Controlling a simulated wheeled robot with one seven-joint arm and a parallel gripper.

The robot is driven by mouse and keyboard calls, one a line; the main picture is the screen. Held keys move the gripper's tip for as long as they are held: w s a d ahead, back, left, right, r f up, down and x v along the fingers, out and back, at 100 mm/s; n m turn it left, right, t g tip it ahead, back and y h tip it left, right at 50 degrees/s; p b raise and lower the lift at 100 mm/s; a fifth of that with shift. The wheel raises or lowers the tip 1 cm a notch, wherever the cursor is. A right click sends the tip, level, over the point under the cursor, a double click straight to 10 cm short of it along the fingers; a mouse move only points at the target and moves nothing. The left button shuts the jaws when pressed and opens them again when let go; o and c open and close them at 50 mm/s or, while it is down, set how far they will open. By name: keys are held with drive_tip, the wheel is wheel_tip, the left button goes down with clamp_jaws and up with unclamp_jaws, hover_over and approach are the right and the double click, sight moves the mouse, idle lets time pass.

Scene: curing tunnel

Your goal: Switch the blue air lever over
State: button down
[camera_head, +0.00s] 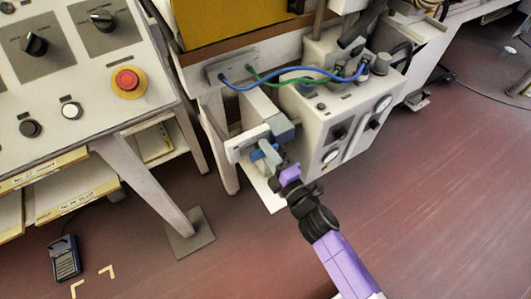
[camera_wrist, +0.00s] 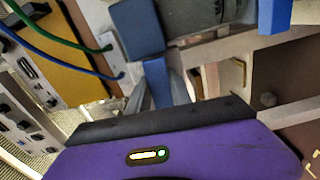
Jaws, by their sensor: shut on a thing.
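The blue air lever (camera_wrist: 157,82) hangs down from a blue block (camera_wrist: 145,28) in the wrist view, and its lower end is hidden behind the dark front edge of my purple gripper. In the head view the lever (camera_head: 268,151) is a small blue-grey bar below the blue and grey valve body (camera_head: 281,127). My gripper (camera_head: 279,165) reaches up to it from the lower right and is shut on it.
A white control box (camera_head: 335,115) with gauges and knobs stands just right of the valve. Blue and green hoses (camera_head: 290,74) run above it. A slanted panel with a red emergency button (camera_head: 128,81) is at left. The red floor (camera_head: 440,210) at right is open.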

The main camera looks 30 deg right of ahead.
drive_tip(key=shift+a+r+n, duration=0.1)
drive_tip(key=shift+r+n, duration=0.05)
drive_tip(key=shift+n, duration=0.35)
drive_tip(key=c, duration=1.2)
unclamp_jaws()
drive_tip(key=shift+o, duration=0.2)
drive_tip(key=s, duration=0.8)
drive_tip(key=shift+b, duration=0.4)
drive_tip(key=shift+w, duration=0.1)
